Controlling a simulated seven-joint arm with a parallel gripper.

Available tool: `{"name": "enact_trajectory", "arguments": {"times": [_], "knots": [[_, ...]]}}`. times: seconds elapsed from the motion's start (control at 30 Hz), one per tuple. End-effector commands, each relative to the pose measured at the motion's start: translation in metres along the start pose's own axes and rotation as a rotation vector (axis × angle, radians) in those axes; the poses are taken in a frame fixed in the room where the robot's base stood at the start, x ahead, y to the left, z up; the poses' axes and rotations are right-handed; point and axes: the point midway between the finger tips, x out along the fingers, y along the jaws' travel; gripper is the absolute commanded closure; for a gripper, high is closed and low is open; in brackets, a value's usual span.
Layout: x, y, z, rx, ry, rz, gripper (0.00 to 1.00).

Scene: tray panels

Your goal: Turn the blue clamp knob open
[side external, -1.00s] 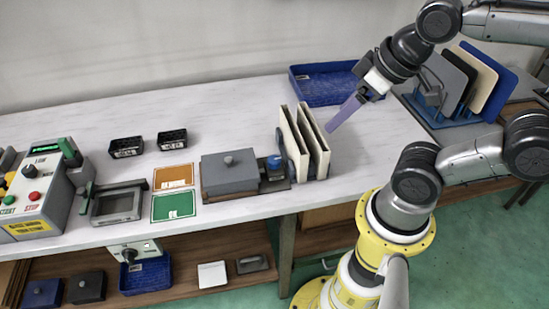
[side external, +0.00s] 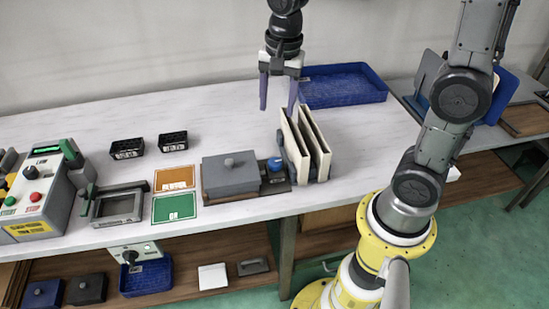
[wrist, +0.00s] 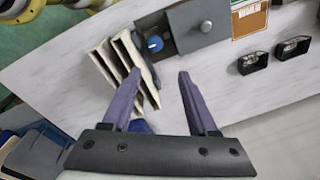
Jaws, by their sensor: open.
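The blue clamp knob (side external: 275,163) sits on a dark base at the right end of the grey block with a lid (side external: 230,172). In the wrist view the knob (wrist: 155,43) shows near the top, beside the grey block (wrist: 203,24). My gripper (side external: 278,108) is open and empty, its purple fingers pointing down. It hangs above the table, behind the knob and the upright cream panels. In the wrist view my gripper (wrist: 160,72) has its fingers spread apart with nothing between them but table and a panel edge behind the left finger.
Cream panels (side external: 316,145) stand upright just right of the knob. A blue tray (side external: 345,88) lies behind them. Two small black bins (side external: 127,148), an orange card (side external: 174,178) and a green card (side external: 174,207) lie to the left. The table behind the block is clear.

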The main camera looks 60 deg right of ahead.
Motion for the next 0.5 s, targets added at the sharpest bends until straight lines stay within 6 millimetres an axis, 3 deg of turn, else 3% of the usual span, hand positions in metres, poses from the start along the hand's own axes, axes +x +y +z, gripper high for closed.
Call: {"name": "enact_trajectory", "arguments": {"times": [0.1,0.2,0.5], "knots": [[0.026,-0.009,-0.005,0.005,-0.024,0.068,0.41],[0.039,-0.009,-0.006,0.006,-0.037,0.104,0.41],[0.066,-0.005,-0.005,0.006,-0.045,0.127,0.41]]}}
